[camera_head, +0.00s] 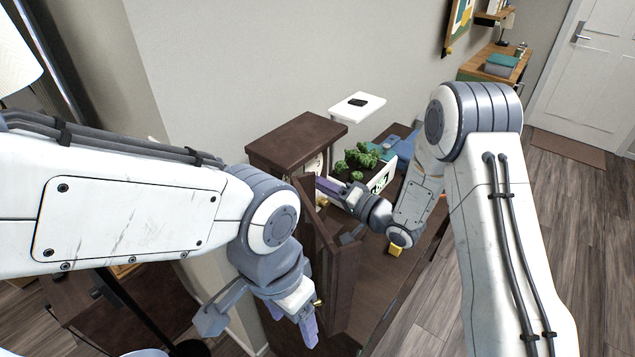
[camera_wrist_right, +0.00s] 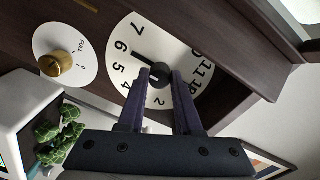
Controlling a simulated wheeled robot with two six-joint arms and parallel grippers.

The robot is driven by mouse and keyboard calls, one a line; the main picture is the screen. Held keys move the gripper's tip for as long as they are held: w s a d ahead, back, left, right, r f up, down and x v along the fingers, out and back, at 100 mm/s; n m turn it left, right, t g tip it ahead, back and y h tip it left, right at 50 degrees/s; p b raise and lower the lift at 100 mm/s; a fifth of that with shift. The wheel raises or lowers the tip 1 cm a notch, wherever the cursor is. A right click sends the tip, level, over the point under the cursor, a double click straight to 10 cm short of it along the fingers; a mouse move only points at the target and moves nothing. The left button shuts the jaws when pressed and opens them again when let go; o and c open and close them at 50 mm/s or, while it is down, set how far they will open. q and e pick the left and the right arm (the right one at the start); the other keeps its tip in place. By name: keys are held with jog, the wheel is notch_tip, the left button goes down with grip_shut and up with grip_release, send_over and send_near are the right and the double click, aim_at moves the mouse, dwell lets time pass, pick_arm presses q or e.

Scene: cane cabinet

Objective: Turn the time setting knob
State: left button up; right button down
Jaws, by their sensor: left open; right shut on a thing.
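The time setting knob (camera_wrist_right: 158,71) is a small black knob with a thin black pointer, at the middle of a round white dial with black numbers (camera_wrist_right: 125,50). In the right wrist view the two purple fingers of my right gripper (camera_wrist_right: 160,76) are closed on the knob, one on each side. The pointer's tip lies near the 6. In the head view my right gripper (camera_head: 328,190) reaches the dark wooden cabinet (camera_head: 297,142), and the knob is hidden there. My left gripper (camera_head: 291,320) is open and empty, low in front of the cabinet, away from the dial.
A brass knob (camera_wrist_right: 57,63) on a smaller white disc marked FULL sits beside the dial. A white box (camera_head: 384,176) with green plants (camera_head: 361,156) stands behind my right gripper. A white shelf (camera_head: 356,106) is on the wall. Wooden floor (camera_head: 560,210) is free at right.

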jog(key=shift+w+d, duration=0.1)
jog(key=c, duration=0.6)
grip_release()
jog(key=b+v, duration=0.3)
jog(key=v, duration=0.7)
jog(key=shift+d, duration=0.15)
